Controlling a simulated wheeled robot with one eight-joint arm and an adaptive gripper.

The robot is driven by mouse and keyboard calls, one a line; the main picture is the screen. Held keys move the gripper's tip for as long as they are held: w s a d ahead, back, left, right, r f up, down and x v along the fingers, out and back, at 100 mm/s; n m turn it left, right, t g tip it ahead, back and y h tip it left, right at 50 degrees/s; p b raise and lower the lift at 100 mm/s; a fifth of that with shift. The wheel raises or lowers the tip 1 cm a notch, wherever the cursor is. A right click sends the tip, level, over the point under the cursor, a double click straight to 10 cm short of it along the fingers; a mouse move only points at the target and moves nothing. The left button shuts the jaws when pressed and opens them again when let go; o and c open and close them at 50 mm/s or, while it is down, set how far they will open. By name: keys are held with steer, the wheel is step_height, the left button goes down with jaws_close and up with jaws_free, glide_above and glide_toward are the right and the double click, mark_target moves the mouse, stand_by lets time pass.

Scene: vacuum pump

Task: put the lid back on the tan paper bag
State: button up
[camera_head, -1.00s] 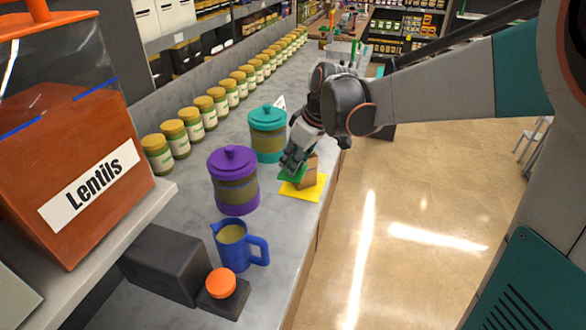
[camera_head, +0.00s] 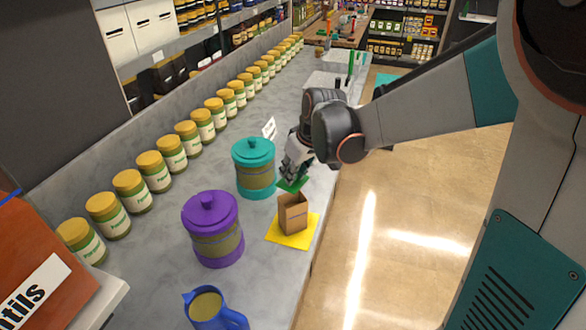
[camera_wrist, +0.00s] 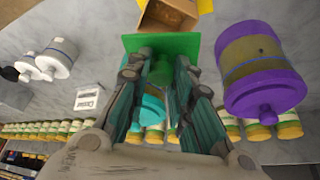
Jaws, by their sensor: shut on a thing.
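The tan paper bag (camera_head: 292,216) stands upright on a yellow mat (camera_head: 279,234). Its open top (camera_wrist: 168,14) shows in the wrist view with something brown inside. The lid is a flat green square (camera_head: 293,185) with a green knob (camera_wrist: 161,72). My gripper (camera_head: 293,177) is shut on the knob; the lid also shows beyond the fingers in the wrist view (camera_wrist: 188,45). The lid is just beyond the bag's top in the head view, and bag and lid look apart. The exact height of the lid is hard to tell.
A teal canister (camera_head: 255,170) stands close left of my gripper, and a purple canister (camera_head: 213,229) stands left of the bag. A blue jug (camera_head: 207,308) is nearer. A row of yellow-lidded jars (camera_head: 172,154) lines the back. The counter's edge is right of the mat.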

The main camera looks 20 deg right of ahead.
mark_target(296, 182)
steer(key=shift+f+b, duration=2.05)
steer(key=shift+f, duration=0.95)
steer(key=shift+f, duration=0.15)
steer(key=o, duration=0.8)
steer(key=o, duration=0.5)
steer(key=shift+r, duration=0.2)
